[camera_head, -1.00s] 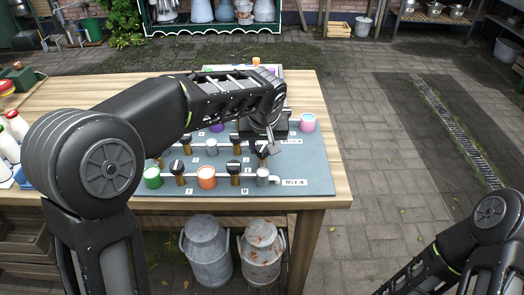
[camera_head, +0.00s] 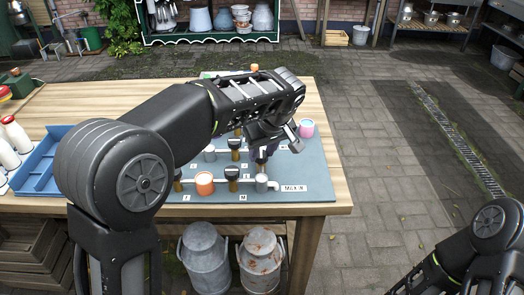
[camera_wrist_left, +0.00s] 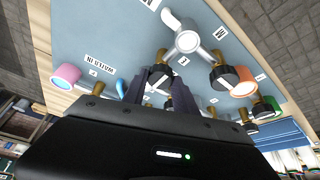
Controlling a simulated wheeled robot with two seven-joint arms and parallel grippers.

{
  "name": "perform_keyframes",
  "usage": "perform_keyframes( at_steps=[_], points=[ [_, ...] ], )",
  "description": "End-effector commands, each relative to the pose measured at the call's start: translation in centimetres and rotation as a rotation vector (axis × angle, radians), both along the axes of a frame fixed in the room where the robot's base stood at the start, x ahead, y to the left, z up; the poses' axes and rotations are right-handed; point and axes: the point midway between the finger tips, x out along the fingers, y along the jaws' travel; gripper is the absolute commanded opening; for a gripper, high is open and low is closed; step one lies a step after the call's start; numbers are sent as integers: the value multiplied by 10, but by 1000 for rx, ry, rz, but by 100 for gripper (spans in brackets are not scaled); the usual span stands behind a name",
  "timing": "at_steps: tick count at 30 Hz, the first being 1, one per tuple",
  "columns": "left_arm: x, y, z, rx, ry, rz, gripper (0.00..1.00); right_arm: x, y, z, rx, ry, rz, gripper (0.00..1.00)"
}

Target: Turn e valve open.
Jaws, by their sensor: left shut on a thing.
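A grey-blue board (camera_head: 290,182) on the wooden table carries pale pipes and several valves with black handles on brass stems. My left gripper (camera_head: 262,158) is over the right part of the board. In the left wrist view its fingers (camera_wrist_left: 160,82) are shut on the black handle of one valve, whose brass stem (camera_wrist_left: 161,56) shows just past the fingertips. Its letter label is too small to read surely, so I cannot tell if it is the e valve. Another black-handled valve (camera_head: 232,173) stands to its left, in front. My right gripper is out of view.
A grey pipe end (camera_head: 262,184) is close in front of my left gripper. A blue tray (camera_head: 38,172) lies at the left. Two milk churns (camera_head: 203,255) stand under the table.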

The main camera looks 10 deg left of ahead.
Motion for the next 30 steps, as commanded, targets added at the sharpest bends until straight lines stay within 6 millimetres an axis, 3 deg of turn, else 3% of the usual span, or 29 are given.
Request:
perform_keyframes(
  at_steps=[2,3,10,20,30],
  points=[
    [-1,0,-1,0,2,0,0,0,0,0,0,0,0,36],
    [-1,0,-1,0,2,-1,36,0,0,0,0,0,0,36],
    [0,0,-1,0,2,-1,54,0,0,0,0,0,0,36],
    [-1,-1,2,-1,0,-1,55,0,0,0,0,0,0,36],
    [-14,-12,44,-2,-3,-2,55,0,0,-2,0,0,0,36]
  ],
)
